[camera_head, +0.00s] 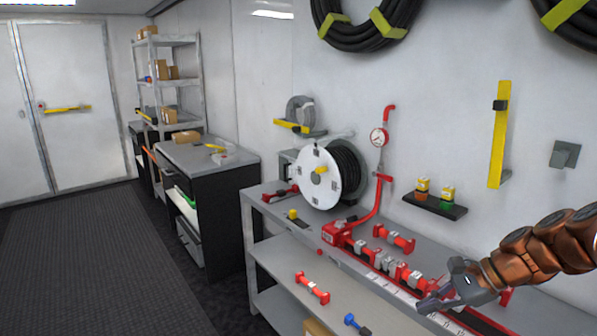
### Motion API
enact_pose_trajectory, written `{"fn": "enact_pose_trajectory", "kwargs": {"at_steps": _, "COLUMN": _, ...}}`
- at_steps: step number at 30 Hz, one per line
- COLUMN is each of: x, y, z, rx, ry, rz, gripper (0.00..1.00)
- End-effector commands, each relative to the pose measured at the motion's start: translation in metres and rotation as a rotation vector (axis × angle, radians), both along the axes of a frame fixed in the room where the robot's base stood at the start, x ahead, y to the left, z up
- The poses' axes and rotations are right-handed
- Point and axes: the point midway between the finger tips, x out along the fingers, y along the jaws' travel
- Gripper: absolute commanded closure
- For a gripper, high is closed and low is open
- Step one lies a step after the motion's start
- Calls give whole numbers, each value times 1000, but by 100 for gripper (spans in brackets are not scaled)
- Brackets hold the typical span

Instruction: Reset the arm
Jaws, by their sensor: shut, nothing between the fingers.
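My arm (545,242) reaches in from the right edge, with several copper-coloured links. My gripper (440,297) is at its end, grey, pointing left and down in front of the bench. It is shut and holds nothing. It appears over the red-edged white scale strip (390,287) near the front of the bench top; I cannot tell the exact height above it. The gripper hides part of the strip and bench behind it.
Red (312,288) and blue (357,324) pieces lie on the lower shelf. The floor (100,260) at left is clear.

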Motion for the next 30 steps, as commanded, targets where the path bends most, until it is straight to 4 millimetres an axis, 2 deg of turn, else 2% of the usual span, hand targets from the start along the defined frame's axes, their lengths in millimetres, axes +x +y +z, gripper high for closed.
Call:
{"fn": "enact_pose_trajectory", "kwargs": {"at_steps": 1, "x": -10, "y": 21, "z": 2, "rx": -36, "ry": -11, "rz": 76, "gripper": 100}}
{"fn": "enact_pose_trajectory", "kwargs": {"at_steps": 6, "x": -51, "y": 73, "z": 3, "rx": -160, "ry": -54, "rz": 321, "gripper": 100}}
{"fn": "enact_pose_trajectory", "kwargs": {"at_steps": 12, "x": -106, "y": 113, "z": -3, "rx": -298, "ry": -98, "rz": 600, "gripper": 100}}
{"fn": "enact_pose_trajectory", "kwargs": {"at_steps": 16, "x": -144, "y": 127, "z": -9, "rx": -385, "ry": -123, "rz": 773, "gripper": 100}}
{"fn": "enact_pose_trajectory", "kwargs": {"at_steps": 21, "x": -192, "y": 133, "z": -18, "rx": -491, "ry": -151, "rz": 990, "gripper": 100}}
{"fn": "enact_pose_trajectory", "kwargs": {"at_steps": 27, "x": -243, "y": 124, "z": -30, "rx": -600, "ry": -172, "rz": 1221, "gripper": 100}}
{"fn": "enact_pose_trajectory", "kwargs": {"at_steps": 30, "x": -261, "y": 117, "z": -34, "rx": -640, "ry": -180, "rz": 1306, "gripper": 100}}
